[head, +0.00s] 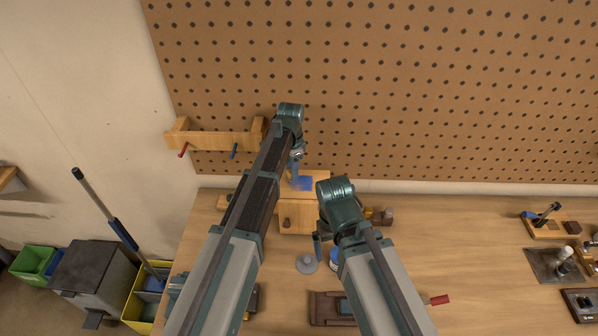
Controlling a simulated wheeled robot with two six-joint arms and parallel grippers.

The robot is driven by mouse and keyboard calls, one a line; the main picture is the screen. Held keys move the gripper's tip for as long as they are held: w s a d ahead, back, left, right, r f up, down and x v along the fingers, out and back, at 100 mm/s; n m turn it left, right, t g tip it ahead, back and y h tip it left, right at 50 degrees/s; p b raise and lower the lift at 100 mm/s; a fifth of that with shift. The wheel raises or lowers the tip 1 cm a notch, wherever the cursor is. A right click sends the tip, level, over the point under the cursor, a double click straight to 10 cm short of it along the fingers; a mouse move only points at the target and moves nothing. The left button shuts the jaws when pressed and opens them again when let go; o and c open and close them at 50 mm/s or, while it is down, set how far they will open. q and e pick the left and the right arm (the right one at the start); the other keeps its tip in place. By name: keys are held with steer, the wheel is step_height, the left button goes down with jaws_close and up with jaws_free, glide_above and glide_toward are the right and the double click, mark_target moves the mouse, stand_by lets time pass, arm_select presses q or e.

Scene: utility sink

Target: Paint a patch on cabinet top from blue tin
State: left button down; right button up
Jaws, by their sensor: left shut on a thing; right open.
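A small wooden cabinet (295,222) stands on the bench below the pegboard, partly hidden by my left arm. A blue patch (304,184) shows on its pale top. My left gripper (296,158) is above the back of the cabinet top, shut on a slender tool with blue on it, seemingly the brush (294,173); its tip is hard to make out. My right gripper (319,246) is open over the bench in front of the cabinet. A blue and white tin (334,262) stands beside it, partly hidden by my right arm.
A round grey object (306,264) lies left of the tin. A wooden rack (214,138) with tools hangs on the pegboard (420,80). A brown tray (325,308) lies near the front. The bench (455,235) right of my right arm is mostly clear.

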arm_select(q)
steer(key=shift+a, duration=0.3)
steer(key=shift+r, duration=0.1)
step_height(320, 180, up, 6)
steer(key=p, duration=0.6)
steer(key=shift+d, duration=0.1)
step_height(320, 180, up, 3)
steer(key=p, duration=0.3)
stand_by(0.4)
stand_by(0.4)
